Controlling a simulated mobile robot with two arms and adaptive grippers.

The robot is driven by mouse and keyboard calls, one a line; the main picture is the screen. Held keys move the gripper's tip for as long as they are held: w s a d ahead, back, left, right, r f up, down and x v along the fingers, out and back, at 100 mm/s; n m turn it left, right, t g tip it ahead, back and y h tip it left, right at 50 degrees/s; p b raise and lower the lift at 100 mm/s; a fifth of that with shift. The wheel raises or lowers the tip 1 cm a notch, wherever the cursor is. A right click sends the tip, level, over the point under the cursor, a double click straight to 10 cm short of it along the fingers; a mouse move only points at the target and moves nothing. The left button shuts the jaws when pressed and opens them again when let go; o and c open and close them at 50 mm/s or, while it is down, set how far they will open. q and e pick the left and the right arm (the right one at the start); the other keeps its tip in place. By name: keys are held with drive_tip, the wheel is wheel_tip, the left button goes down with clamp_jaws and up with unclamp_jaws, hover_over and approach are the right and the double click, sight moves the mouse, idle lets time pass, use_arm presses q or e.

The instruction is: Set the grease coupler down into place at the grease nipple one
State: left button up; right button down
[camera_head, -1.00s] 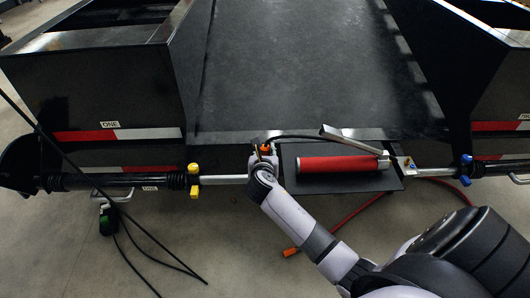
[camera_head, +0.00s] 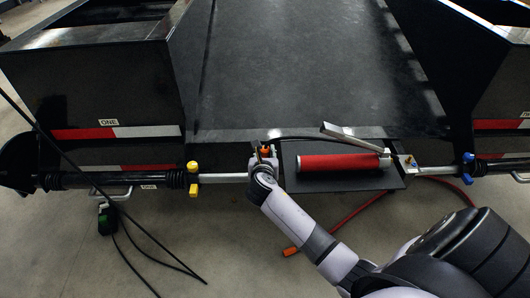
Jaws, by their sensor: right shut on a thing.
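My right gripper (camera_head: 263,161) is shut on the grease coupler (camera_head: 265,150), a small orange piece showing at the gripper's top. A black hose runs to it from the red grease gun (camera_head: 340,167). The gripper is over the silver bar, just left of the gun's dark plate. A yellow fitting (camera_head: 193,178) sits on the bar to the left, apart from the gripper. A small ONE label (camera_head: 149,187) is left of that fitting. I cannot make out the grease nipple itself; the gripper may hide it. My left gripper is not in view.
The dark plate (camera_head: 392,180) bears the grease gun beside my right arm. A blue fitting (camera_head: 467,170) is at the right. A red hose (camera_head: 350,215) with an orange end hangs below. Black cables hang at the left. The black trailer bed (camera_head: 300,70) lies behind.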

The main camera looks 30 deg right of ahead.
drive_tip(key=shift+f, duration=0.1)
drive_tip(key=c, duration=1.2)
unclamp_jaws()
drive_tip(key=shift+s, duration=0.1)
drive_tip(key=v, duration=1.2)
